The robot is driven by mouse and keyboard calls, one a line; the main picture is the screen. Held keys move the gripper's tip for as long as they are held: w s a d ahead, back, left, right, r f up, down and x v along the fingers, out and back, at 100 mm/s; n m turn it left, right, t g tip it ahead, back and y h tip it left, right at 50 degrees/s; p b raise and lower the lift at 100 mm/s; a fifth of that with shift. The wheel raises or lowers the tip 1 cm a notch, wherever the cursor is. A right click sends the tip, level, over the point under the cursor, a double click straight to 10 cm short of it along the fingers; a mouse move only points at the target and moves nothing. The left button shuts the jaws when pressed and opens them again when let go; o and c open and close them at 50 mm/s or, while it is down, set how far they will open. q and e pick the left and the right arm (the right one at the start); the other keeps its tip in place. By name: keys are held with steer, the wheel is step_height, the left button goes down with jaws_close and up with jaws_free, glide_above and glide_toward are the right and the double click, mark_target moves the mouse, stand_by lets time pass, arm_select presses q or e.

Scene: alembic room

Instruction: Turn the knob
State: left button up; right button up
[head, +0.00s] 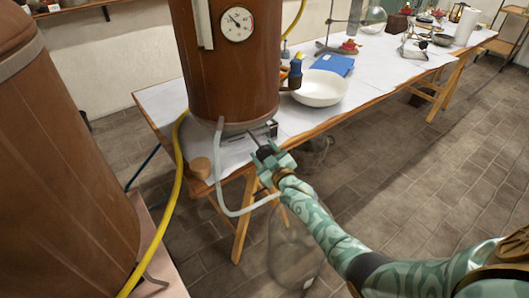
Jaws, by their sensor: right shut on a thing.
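My right gripper (263,150) reaches in from the lower right to the table's front edge, just below the copper vessel (232,75). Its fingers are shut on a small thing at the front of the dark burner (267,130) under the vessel. I take this thing to be the knob; the fingers hide it, so its shape and angle cannot be told. My left gripper is not in view.
A yellow hose (178,175) and a pale tube (219,170) hang left of my gripper. A white bowl (320,88) and a blue book (333,65) lie on the table (160,100). A large brown vessel (60,160) fills the left. The floor at right is clear.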

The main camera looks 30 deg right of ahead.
steer(key=shift+s+f, duration=0.1)
steer(key=shift+f, duration=0.1)
steer(key=o, duration=1)
steer(key=shift+r, duration=0.1)
steer(key=shift+s, duration=0.15)
arm_select(q)
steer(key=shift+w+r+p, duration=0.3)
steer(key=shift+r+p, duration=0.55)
steer(key=shift+p, duration=0.05)
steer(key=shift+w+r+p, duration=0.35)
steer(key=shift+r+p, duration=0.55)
steer(key=shift+p, duration=0.05)
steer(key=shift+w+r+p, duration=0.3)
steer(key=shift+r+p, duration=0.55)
steer(key=shift+p, duration=0.05)
arm_select(e)
steer(key=shift+s+a, duration=0.15)
steer(key=shift+s, duration=3.85)
steer(key=shift+s+a, duration=0.1)
steer(key=shift+s, duration=3.9)
